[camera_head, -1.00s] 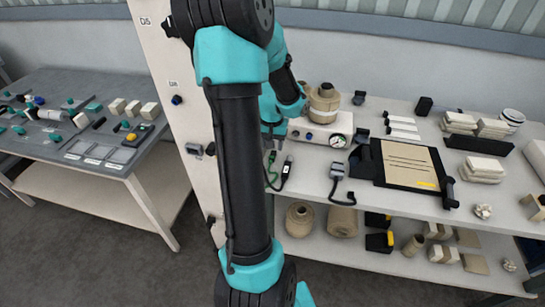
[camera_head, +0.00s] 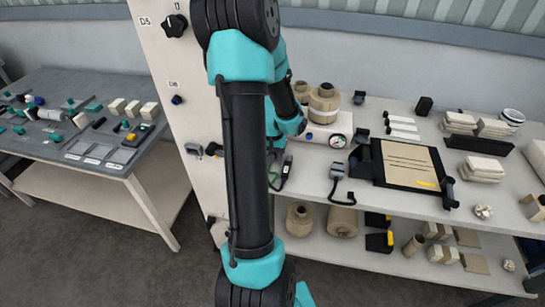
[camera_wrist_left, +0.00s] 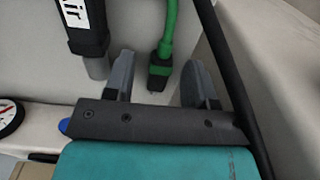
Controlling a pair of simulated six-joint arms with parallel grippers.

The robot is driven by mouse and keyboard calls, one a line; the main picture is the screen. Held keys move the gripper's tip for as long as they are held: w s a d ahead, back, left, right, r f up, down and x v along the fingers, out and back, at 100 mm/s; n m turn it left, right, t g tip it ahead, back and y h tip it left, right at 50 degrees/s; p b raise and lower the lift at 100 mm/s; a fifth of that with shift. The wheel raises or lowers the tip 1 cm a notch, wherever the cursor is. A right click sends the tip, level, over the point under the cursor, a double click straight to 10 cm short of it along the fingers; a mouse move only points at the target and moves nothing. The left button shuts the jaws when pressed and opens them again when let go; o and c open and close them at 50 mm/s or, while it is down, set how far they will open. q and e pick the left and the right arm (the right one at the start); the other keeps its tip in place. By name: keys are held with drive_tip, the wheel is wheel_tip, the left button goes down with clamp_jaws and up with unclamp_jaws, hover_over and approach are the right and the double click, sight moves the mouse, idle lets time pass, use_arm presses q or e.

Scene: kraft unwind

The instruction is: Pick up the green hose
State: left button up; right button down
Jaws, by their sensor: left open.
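The green hose (camera_wrist_left: 169,32) hangs down in the left wrist view and ends in a black tip. Its lower end lies between the two fingers of my left gripper (camera_wrist_left: 159,82), which is open with a gap on each side. Contact is not visible. In the head view my left gripper is mostly hidden behind my arm, near the panel's edge, and little of the hose shows. My right gripper is not in view.
A black fitting marked "Air" (camera_wrist_left: 86,30) hangs just left of the hose. A pressure gauge (camera_head: 338,141) sits on the shelf front to the right, near paper rolls (camera_head: 324,103). A black cable (camera_wrist_left: 228,70) runs close on the gripper's right.

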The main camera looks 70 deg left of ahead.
use_arm(q)
drive_tip(key=shift+c, duration=0.3)
clamp_jaws()
wheel_tip(320, 180, up, 10)
idle(0.7)
idle(0.6)
